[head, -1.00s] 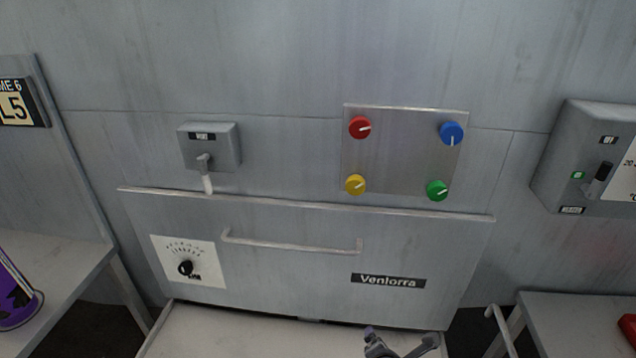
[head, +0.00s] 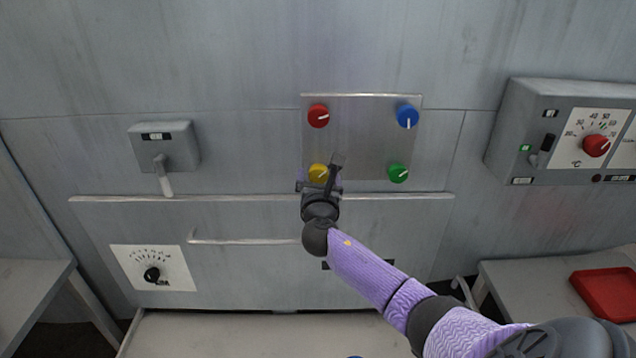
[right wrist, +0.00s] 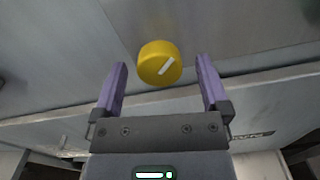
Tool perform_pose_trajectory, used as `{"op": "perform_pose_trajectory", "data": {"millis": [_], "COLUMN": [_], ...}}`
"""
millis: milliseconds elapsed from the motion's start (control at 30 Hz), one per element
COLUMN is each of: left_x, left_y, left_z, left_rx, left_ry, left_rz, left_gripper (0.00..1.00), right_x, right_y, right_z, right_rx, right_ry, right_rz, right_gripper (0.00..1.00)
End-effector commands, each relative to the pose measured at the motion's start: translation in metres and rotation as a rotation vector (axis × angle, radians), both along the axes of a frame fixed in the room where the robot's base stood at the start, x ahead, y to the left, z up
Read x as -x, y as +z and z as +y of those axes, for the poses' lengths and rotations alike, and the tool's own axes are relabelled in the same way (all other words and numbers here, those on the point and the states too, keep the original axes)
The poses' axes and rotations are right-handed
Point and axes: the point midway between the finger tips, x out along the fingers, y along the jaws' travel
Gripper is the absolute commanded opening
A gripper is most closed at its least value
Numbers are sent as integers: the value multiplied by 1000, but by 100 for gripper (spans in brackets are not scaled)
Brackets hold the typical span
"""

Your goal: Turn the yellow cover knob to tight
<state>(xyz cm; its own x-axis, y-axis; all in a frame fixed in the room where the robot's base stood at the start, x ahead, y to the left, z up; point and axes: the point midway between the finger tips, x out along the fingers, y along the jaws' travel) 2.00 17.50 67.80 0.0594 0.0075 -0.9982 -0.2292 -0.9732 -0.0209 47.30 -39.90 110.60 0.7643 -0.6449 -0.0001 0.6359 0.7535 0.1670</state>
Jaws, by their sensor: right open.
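The yellow cover knob (head: 318,173) sits at the lower left of a square metal plate (head: 360,140) on the wall. In the right wrist view my right gripper (right wrist: 160,78) is open, with one purple finger on each side of the knob's line and the knob just beyond the fingertips. Nothing is between the fingers. My left gripper is not in view.
Red (head: 318,115), blue (head: 407,116) and green (head: 398,173) knobs share the plate. A ledge (head: 400,196) and a handle bar (head: 245,241) lie below. A lever box (head: 165,148) is at left, a control box (head: 560,135) at right. A red tray (head: 605,295) lies on the right table.

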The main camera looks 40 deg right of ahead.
Motion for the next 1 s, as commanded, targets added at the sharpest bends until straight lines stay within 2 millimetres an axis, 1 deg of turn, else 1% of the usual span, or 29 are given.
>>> {"op": "perform_pose_trajectory", "data": {"millis": [233, 267, 300, 367, 400, 567, 600, 700, 1000], "left_x": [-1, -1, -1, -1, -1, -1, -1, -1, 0], "left_y": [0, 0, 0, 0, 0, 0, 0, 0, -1], "left_z": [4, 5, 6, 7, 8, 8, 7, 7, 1], "left_rx": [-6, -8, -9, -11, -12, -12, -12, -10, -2], "left_ry": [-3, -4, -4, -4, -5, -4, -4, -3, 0], "left_rz": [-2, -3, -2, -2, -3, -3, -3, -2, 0], "left_gripper": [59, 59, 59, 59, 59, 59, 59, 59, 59], "right_x": [-1, -1, -1, -1, -1, -1, -1, -1, -1], "right_y": [0, 0, 0, 0, 0, 0, 0, 0, -1], "right_z": [-1, -1, -1, -1, -1, -1, -1, -1, -1], "right_rx": [-1, -1, -1, -1, -1, -1, -1, -1, -40], "right_ry": [0, 0, 0, 0, 0, 0, 0, 0, 0], "right_rz": [1, 1, 1, 1, 1, 1, 1, 1, -32], "right_gripper": [96, 91, 83, 70, 62, 28, 19, 1, 1]}}
